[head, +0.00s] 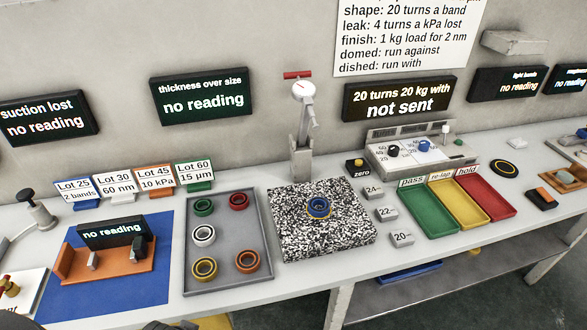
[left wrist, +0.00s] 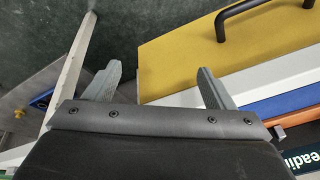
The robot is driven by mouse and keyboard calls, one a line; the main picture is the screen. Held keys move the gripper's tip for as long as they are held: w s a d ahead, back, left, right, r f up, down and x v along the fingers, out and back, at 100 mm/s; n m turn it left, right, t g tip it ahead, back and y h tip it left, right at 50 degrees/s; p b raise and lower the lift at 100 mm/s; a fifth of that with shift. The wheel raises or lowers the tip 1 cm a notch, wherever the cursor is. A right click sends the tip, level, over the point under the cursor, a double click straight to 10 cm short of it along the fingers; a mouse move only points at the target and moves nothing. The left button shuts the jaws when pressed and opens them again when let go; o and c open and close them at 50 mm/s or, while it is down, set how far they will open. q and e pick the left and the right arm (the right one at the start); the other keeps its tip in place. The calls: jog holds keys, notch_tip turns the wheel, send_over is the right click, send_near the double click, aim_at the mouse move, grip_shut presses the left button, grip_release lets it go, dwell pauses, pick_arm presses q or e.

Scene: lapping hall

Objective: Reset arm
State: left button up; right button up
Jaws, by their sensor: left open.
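My left gripper (left wrist: 158,72) shows in the left wrist view with its two grey fingers wide apart and nothing between them. It hangs beside the front edge of the bench, over the dark floor. In the head view the left fingers are out of sight; only a dark piece shows at the bottom edge. My right gripper is in neither view. A dial gauge stand (head: 302,115) with a red bar on top stands upright at the back of the bench. Below it a blue ring (head: 318,207) sits on a speckled black and white plate (head: 285,240).
A yellow panel with a black handle (left wrist: 190,60) lies close to the right finger. A pale bench leg (left wrist: 72,65) stands at the left. A grey tray (head: 225,275) holds several rings. Pass, re-lap and hold trays (head: 432,222) lie right, and an orange fixture (head: 110,262) left.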

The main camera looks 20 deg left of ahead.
pick_arm(q)
jog(key=s+f+g, duration=0.1)
jog(key=s+f, duration=0.3)
jog(key=f, duration=1)
jog(key=s+f+g, duration=0.1)
jog(key=s+f, duration=0.2)
jog(key=f, duration=1.2)
jog(key=s+f, duration=0.6)
jog(key=s, duration=0.3)
jog(key=shift+s+d+h, duration=0.2)
jog(key=shift+s+h, duration=0.1)
jog(key=shift+h, duration=0.1)
